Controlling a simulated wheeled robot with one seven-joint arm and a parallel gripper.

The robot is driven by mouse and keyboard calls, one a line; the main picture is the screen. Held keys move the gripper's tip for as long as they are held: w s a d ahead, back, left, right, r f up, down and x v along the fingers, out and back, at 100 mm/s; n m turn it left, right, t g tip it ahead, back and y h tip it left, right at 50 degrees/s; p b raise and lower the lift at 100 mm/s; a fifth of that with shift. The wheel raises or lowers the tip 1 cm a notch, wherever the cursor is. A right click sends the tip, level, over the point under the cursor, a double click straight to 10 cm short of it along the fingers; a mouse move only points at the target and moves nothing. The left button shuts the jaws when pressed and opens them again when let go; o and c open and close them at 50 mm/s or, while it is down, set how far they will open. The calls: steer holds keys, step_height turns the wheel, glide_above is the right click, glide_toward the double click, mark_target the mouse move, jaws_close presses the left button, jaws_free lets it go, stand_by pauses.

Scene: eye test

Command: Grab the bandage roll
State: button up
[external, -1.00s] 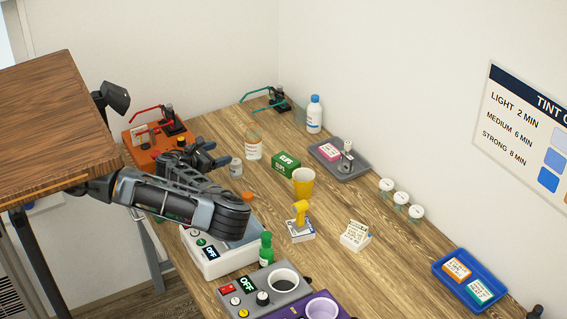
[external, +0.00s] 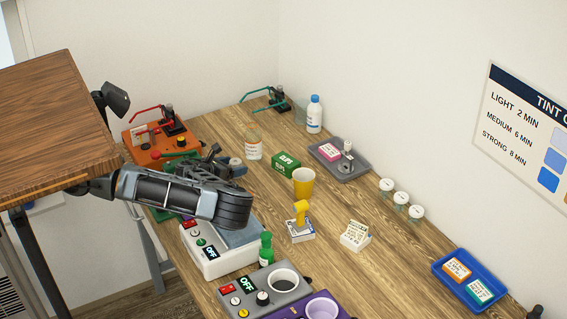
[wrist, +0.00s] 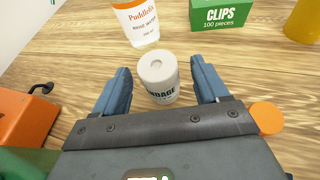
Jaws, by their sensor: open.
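The bandage roll (wrist: 158,78) is a small pale grey-white cylinder standing upright on the wooden table, with dark "BANDAGE" lettering partly readable on its side. In the wrist view it stands between the two blue fingers of my gripper (wrist: 160,72), with a gap showing on both sides. My gripper is open and holds nothing. In the external view my gripper (external: 228,165) is low over the table at the bandage roll (external: 237,162), and the arm and fingers hide part of that spot.
A rose water bottle (external: 253,146) stands just behind the roll. A green clips box (external: 284,165) and a yellow cup (external: 303,183) are to the right. An orange device (external: 143,139) is at left. A round orange object (wrist: 266,118) is beside my gripper's right side.

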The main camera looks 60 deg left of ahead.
steer(key=c, duration=1.1)
steer(key=shift+c, duration=0.2)
